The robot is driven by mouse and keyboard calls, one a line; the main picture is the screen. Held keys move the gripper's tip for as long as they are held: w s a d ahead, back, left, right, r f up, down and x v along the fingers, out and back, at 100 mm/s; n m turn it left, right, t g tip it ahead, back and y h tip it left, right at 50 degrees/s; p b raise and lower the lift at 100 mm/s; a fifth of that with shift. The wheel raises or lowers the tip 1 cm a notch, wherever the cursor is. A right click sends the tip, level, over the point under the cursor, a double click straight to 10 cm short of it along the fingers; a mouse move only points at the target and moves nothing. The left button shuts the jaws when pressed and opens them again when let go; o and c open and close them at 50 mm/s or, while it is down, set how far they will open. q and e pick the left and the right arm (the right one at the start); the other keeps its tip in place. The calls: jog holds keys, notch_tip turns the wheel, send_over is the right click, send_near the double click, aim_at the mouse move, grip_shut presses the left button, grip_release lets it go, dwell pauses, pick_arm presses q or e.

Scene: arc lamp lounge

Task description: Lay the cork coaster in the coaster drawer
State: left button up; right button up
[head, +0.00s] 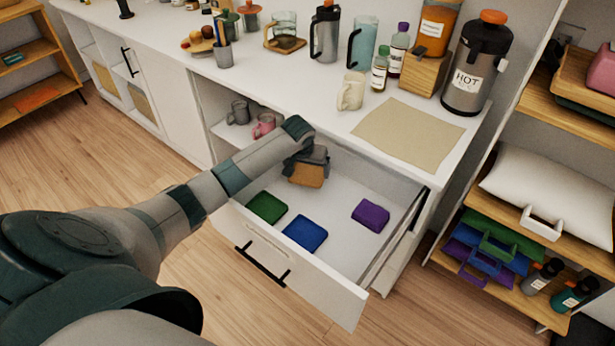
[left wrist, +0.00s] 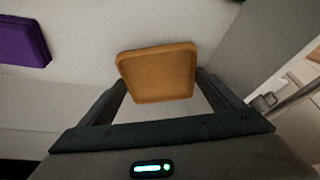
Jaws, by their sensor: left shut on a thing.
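The cork coaster (head: 306,175) is a tan-brown square with rounded corners. My left gripper (head: 307,160) is shut on it at the back left part of the open coaster drawer (head: 345,262). In the left wrist view the coaster (left wrist: 160,72) sits between the two dark fingers (left wrist: 162,90), tilted to the camera. Whether it touches the drawer floor I cannot tell. A green coaster (head: 267,207), a blue coaster (head: 305,233) and a purple coaster (head: 371,214) lie flat in the drawer, apart from each other. The purple one also shows in the left wrist view (left wrist: 22,40). My right gripper is out of view.
The white counter (head: 300,68) above the drawer holds mugs, bottles, a beige mat (head: 408,134) and a hot-drink flask (head: 474,70). Grey and pink mugs (head: 264,125) stand in an open niche left of the drawer. Shelves with trays (head: 490,250) stand at the right.

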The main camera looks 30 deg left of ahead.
aim_at(307, 176)
pick_arm(q)
jog(key=shift+f, duration=1.85)
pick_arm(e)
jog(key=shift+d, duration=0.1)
pick_arm(q)
jog(key=o, duration=0.9)
jog(key=shift+f, duration=0.1)
jog(key=shift+v, duration=0.8)
jog(key=v, duration=0.9)
jog(key=shift+p, duration=0.35)
jog(key=shift+s+r, duration=0.25)
jog(key=shift+r, duration=0.55)
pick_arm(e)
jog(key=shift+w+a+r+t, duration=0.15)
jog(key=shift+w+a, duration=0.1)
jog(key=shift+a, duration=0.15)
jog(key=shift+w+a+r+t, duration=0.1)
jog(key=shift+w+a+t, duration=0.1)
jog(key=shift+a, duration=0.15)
